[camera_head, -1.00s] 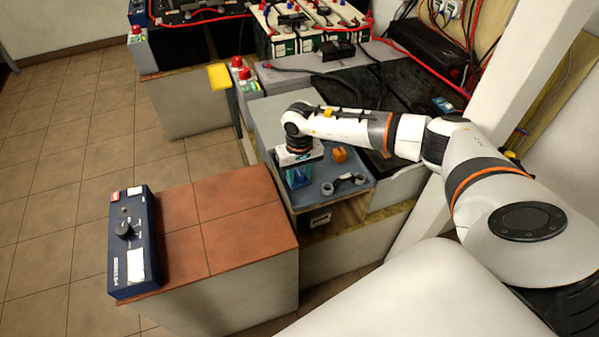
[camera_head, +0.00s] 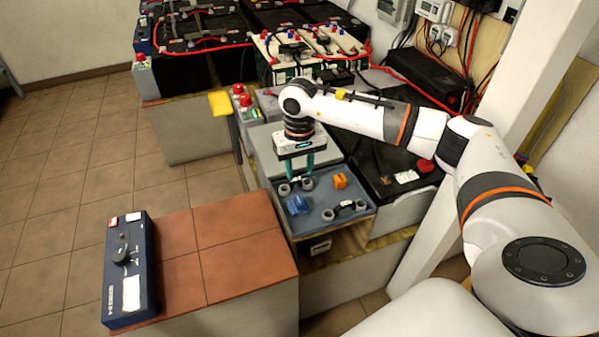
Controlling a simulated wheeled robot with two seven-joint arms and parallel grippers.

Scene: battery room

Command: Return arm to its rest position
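My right arm (camera_head: 375,118) reaches in from the right. My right gripper (camera_head: 302,176) points down above the back left part of a blue-grey tray (camera_head: 326,222). Its two teal fingers are apart, and I see nothing held between them. A blue object (camera_head: 298,205) lies in the tray below and in front of the fingers. A dark part with grey round ends (camera_head: 285,189) lies just under the fingertips; whether they touch it I cannot tell. My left gripper is not in view.
The tray also holds an orange piece (camera_head: 340,181) and another dark part with grey ends (camera_head: 344,210). Batteries with red cables (camera_head: 300,52) stand behind. A yellow plate (camera_head: 222,103) stands left of the arm. A blue meter (camera_head: 129,268) lies on the tiled bench (camera_head: 215,240).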

